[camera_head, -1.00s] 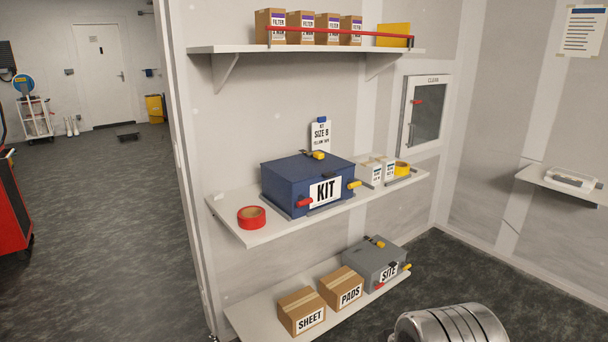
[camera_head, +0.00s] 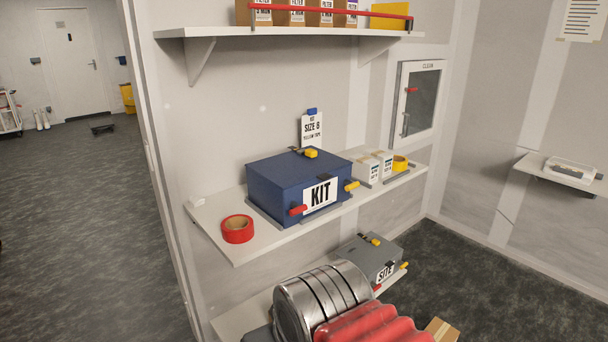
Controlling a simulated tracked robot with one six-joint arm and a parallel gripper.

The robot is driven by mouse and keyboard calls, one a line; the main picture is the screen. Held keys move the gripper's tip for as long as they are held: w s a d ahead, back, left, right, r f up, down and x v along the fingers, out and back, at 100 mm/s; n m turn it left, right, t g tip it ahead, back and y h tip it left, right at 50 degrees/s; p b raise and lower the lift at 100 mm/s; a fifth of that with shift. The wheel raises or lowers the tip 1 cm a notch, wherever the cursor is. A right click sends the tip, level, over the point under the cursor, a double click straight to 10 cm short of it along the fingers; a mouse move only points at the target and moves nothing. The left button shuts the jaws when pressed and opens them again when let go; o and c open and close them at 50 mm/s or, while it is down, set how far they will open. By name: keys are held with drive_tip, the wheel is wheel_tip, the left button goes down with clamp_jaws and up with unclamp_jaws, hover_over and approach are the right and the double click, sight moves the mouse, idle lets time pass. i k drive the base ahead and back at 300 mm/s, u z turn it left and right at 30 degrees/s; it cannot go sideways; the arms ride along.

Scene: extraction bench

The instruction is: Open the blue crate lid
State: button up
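The blue crate (camera_head: 275,203), labelled KIT, sits on the middle wall shelf. Its blue lid (camera_head: 300,171) looks shut. A yellow-tipped dark fitting (camera_head: 310,153) sits at the lid's back edge. A metal cylinder and a red ribbed part, which look like my arm, rise at the bottom, below and in front of the crate. My gripper's fingers are not visible.
A red tape roll (camera_head: 237,229) lies left of the crate on the middle shelf (camera_head: 234,252). White boxes (camera_head: 372,167) and a yellow tape roll (camera_head: 400,163) stand to its right. The grey SITE crate (camera_head: 370,257) is below. The upper shelf (camera_head: 290,32) overhangs with clear space above the crate.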

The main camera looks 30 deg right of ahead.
sight(291, 168)
drive_tip(key=z, duration=0.05)
drive_tip(key=i, duration=1.15)
drive_tip(key=z, duration=0.3)
